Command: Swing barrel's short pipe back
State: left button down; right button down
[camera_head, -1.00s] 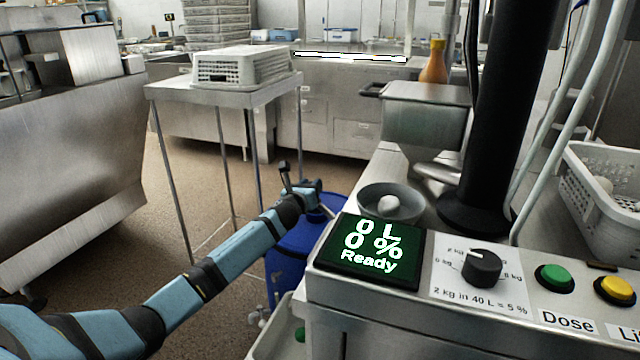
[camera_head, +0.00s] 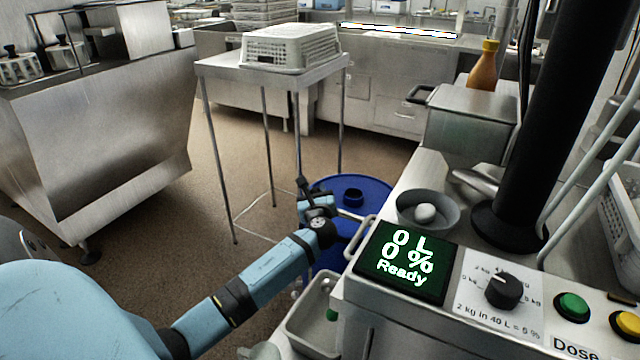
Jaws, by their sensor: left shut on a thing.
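The blue barrel (camera_head: 372,188) stands on the floor left of the machine, its round lid partly covered by my arm. A dark round fitting (camera_head: 353,197) sits on the lid. My left gripper (camera_head: 336,211) is over the lid's near left part. It is shut on a short pale pipe (camera_head: 351,216), which runs from the jaws to the right across the lid. The fingers hide part of the pipe, and I cannot tell where it joins the barrel. My right gripper is not in view.
The machine's display (camera_head: 402,262) and its metal handle (camera_head: 358,238) are close to the right of my gripper. A pale tray (camera_head: 312,318) is below my forearm. A thin-legged table (camera_head: 222,72) with a white perforated basket (camera_head: 290,48) stands behind. Floor to the left is clear.

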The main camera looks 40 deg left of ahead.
pick_arm(q)
jog(key=shift+s+d+f, duration=0.1)
jog(key=shift+f, duration=0.05)
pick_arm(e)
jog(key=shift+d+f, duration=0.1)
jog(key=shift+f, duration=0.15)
pick_arm(q)
jog(key=c, duration=1.1)
grip_release()
jog(key=shift+f, duration=0.1)
jog(key=o, duration=0.3)
jog(key=shift+s, duration=0.15)
jog(key=shift+r, duration=0.2)
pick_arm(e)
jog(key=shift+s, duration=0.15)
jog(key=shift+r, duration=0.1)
pick_arm(q)
jog(key=shift+p+v, duration=1.4)
jog(key=shift+v, duration=5.45)
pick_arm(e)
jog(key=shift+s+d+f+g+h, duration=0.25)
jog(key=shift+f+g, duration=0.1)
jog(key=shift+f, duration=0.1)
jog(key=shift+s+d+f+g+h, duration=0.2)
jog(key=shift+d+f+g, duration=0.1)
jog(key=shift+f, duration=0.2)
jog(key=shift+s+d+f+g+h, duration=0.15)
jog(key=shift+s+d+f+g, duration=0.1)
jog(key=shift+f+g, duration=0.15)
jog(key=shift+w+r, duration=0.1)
